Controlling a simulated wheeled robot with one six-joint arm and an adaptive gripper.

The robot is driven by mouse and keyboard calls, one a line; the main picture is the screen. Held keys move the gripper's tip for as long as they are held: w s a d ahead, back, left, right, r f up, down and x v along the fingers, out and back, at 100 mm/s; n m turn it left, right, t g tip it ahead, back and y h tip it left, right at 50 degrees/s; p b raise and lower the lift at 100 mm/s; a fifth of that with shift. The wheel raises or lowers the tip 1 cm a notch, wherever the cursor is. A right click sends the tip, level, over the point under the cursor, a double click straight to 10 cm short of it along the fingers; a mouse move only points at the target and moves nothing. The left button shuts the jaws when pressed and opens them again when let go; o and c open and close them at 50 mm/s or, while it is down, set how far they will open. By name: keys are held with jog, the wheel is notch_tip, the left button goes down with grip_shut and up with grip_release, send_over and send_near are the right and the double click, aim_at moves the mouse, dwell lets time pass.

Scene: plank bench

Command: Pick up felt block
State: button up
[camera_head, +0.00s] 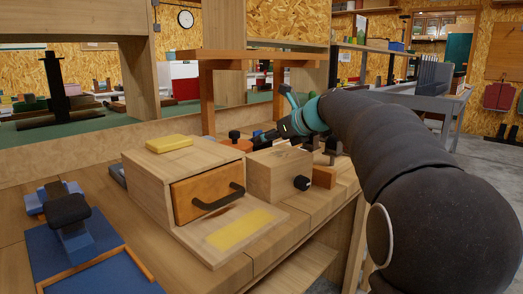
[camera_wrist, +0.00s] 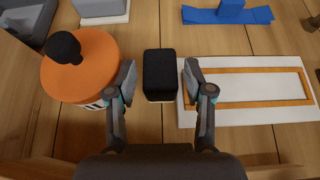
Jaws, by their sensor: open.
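A black block with rounded edges, apparently the felt block (camera_wrist: 159,76), lies on the planks in the middle of the wrist view. My gripper (camera_wrist: 160,70) is open, with one finger on the left of the block and one on the right. A gap shows between the left finger and the block; the right finger is also apart from it. The height of the fingers over the bench cannot be told. In the head view my gripper (camera_head: 268,136) is behind the wooden boxes, and the block cannot be made out there.
An orange round lid with black knob (camera_wrist: 88,72) is close to my left finger. A white board with an orange frame (camera_wrist: 250,88) is close to the right finger. A blue piece (camera_wrist: 228,14) lies beyond. A drawer box (camera_head: 150,180) carries a yellow block (camera_head: 169,144).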

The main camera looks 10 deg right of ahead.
jog(key=shift+x, duration=1.2)
jog(key=shift+c, duration=0.2)
grip_shut()
jog(key=shift+r, duration=0.1)
